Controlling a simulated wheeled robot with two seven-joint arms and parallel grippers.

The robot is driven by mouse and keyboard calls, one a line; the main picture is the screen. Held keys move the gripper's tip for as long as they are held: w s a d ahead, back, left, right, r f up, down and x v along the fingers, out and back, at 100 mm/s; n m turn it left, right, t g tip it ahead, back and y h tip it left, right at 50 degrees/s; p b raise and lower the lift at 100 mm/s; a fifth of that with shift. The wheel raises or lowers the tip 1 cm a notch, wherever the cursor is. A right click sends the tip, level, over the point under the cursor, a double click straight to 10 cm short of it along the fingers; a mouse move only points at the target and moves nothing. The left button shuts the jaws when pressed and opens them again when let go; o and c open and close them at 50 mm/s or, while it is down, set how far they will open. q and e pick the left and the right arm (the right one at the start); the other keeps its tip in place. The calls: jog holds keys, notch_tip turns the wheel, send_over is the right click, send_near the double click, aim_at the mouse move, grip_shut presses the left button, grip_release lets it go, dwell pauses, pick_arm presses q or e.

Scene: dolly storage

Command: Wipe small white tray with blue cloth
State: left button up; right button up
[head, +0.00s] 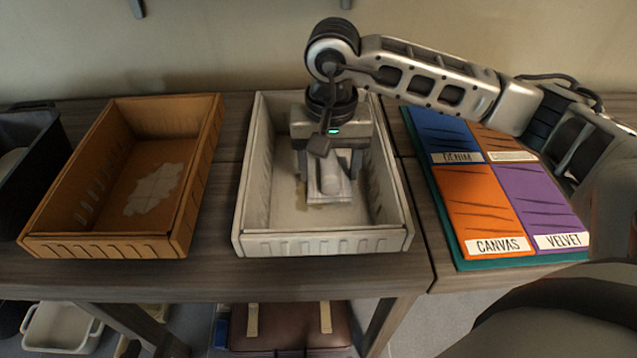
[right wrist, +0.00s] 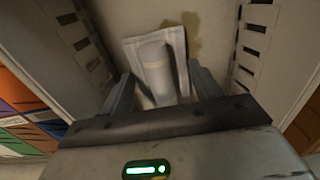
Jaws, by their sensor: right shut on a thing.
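The white tray (head: 245,190) stands on the table in the middle of the head view, with brown stains (head: 317,204) on its floor. A blue swatch labelled DENIM (head: 440,133) lies on a board right of the tray; no separate blue cloth is visible. My left gripper is not in view.
An orange-brown tray (head: 205,150) with a pale patch on its floor stands left of the white tray. A dark bin (head: 45,150) is at the far left. The board (head: 450,235) also carries orange CANVAS and purple VELVET swatches. Boxes sit below the table.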

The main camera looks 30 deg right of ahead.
dwell(0.3)
jog(key=shift+w+a+b, duration=0.25)
jog(key=shift+w+a, duration=0.15)
jog(key=shift+a, duration=0.4)
jog(key=shift+w+a+b, duration=0.2)
jog(key=shift+w+a, duration=0.15)
jog(key=shift+a, duration=0.45)
jog(key=shift+s+d+f+b, duration=0.1)
jog(key=shift+s+d+b, duration=0.15)
jog(key=shift+d, duration=0.3)
jog(key=shift+s+d+b, duration=0.2)
jog(key=shift+d, duration=0.3)
jog(key=shift+s+d, duration=0.35)
jog(key=shift+d, duration=0.25)
jog(key=shift+w+a+b, duration=0.25)
jog(key=shift+w+a, duration=0.15)
jog(key=shift+a, duration=0.45)
jog(key=shift+w+a+b, duration=0.25)
jog(key=shift+w+a, duration=0.15)
jog(key=shift+a, duration=0.4)
